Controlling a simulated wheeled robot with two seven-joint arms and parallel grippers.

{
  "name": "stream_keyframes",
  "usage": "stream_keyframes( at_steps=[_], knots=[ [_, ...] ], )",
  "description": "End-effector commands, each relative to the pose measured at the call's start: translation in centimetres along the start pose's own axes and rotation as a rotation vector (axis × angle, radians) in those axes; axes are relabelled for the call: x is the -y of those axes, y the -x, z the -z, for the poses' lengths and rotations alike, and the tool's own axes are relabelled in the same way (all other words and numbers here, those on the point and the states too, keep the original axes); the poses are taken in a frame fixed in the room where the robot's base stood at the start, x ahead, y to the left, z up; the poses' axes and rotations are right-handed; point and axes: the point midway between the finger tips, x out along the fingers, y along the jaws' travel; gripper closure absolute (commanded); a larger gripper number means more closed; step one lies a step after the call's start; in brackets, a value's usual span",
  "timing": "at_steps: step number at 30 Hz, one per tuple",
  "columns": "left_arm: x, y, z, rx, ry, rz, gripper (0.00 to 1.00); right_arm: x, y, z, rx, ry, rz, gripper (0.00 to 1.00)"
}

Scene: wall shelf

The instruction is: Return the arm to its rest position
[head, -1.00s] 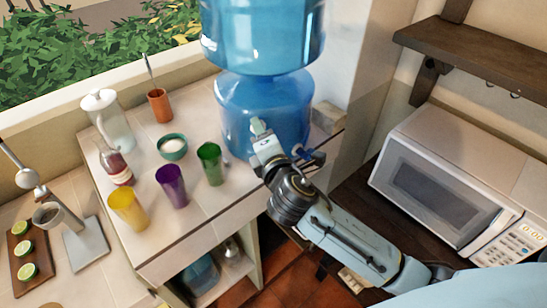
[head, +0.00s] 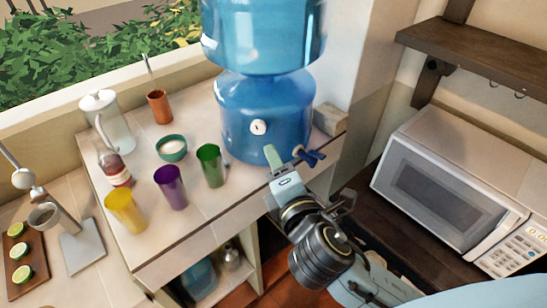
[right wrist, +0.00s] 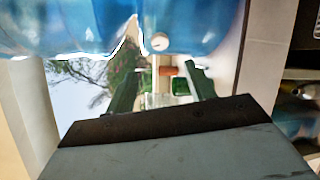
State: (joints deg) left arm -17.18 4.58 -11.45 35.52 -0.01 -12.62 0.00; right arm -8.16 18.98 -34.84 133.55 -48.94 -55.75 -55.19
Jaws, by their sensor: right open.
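My right gripper (head: 288,160) is open and empty in the head view, in front of the blue water dispenser (head: 262,105) and over the counter's front edge. Its arm reaches in from the lower right. One pale green fingertip shows clearly; a dark blue piece beside it may be a tap, I cannot tell. In the right wrist view, the two dark green fingers (right wrist: 162,90) stand apart with nothing held between them. The blue dispenser (right wrist: 210,25) and its white knob (right wrist: 160,42) show beyond them. My left gripper is not in view.
Green (head: 209,165), purple (head: 171,187) and yellow (head: 126,210) cups stand left of my gripper. A bowl (head: 172,148), pitcher (head: 108,120) and orange cup (head: 159,106) stand farther back. A microwave (head: 445,190) is on the right below a wooden shelf (head: 480,55).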

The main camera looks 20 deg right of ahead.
Motion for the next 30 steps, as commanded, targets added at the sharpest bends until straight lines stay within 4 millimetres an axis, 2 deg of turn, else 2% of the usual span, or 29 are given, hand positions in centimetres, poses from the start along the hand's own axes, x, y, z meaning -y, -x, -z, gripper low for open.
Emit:
stream_keyframes(
  at_steps=[5,8,11,13,15,18,21,26,30],
  knots=[
    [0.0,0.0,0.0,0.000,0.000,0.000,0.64,0.1,0.0,0.0,0.000,-0.003,0.002,0.46],
    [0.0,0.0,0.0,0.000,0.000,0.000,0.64,1.2,0.1,-0.4,0.006,-0.076,0.054,0.46],
    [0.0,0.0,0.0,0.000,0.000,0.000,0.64,4.5,1.0,-1.3,0.036,-0.291,0.210,0.46],
    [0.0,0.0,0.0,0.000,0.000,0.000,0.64,7.9,2.3,-1.9,0.084,-0.509,0.368,0.46],
    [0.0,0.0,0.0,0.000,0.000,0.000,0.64,11.3,4.3,-2.3,0.152,-0.729,0.530,0.46],
    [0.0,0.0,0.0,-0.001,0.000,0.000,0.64,15.0,7.3,-2.4,0.264,-0.991,0.727,0.46],
    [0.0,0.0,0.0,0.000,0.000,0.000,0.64,17.6,10.5,-2.3,0.381,-1.199,0.890,0.46],
    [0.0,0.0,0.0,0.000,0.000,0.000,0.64,20.3,15.7,-1.9,0.589,-1.466,1.115,0.46],
    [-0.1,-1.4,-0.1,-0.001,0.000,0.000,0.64,24.9,14.4,-0.1,0.607,-1.470,1.141,0.46]
  ],
)
